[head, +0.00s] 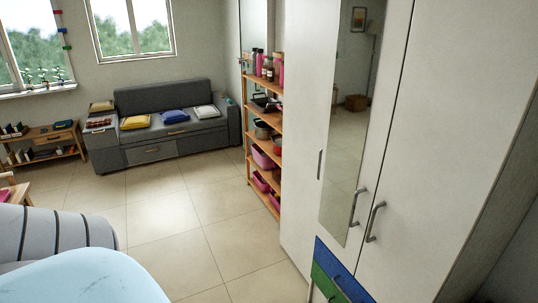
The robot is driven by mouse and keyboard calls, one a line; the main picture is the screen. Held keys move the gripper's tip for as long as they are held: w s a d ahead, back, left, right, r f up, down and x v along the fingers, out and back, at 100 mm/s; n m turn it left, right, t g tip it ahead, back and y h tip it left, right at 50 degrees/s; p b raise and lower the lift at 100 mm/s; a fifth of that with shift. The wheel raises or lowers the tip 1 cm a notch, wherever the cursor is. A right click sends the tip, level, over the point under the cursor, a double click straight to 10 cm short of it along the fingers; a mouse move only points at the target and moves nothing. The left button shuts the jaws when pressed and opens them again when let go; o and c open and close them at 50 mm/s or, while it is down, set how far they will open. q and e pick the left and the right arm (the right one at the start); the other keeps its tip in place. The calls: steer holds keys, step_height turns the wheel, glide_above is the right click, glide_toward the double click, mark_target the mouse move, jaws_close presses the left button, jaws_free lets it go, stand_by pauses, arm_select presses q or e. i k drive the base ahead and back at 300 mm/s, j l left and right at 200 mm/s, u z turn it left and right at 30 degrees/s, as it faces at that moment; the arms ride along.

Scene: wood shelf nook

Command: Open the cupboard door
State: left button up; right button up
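The tall white cupboard (430,130) fills the right side of the head view. It has a wide plain right door with a grey bar handle (374,222). Left of it is a door with a tall mirror (352,110) and its own bar handle (356,207). A narrower white door (304,120) further left has a handle (320,164). All these doors look closed. Blue and green drawer fronts (335,272) sit low under the mirror door. Neither of my grippers is in view.
An open wooden shelf (262,128) with bottles and pink bins stands left of the cupboard. A grey sofa (165,100) with folded cloths is at the back. A low wooden stand (45,140) is at far left. The tiled floor (170,220) between is clear.

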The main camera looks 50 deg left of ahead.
mark_target(309, 25)
steer(key=u, duration=1.4)
steer(key=i+j+z, duration=0.1)
steer(key=i+j, duration=0.35)
steer(key=j, duration=0.25)
steer(key=i+j+z, duration=0.15)
steer(key=i+j, duration=0.3)
steer(key=j, duration=0.3)
steer(key=i+j+z, duration=0.15)
steer(key=j, duration=0.25)
steer(key=i+j+z, duration=0.1)
steer(key=i+j, duration=0.15)
steer(key=j, duration=0.15)
steer(key=i+j, duration=0.15)
steer(key=j, duration=0.25)
steer(key=i+j+z, duration=0.15)
steer(key=j, duration=0.3)
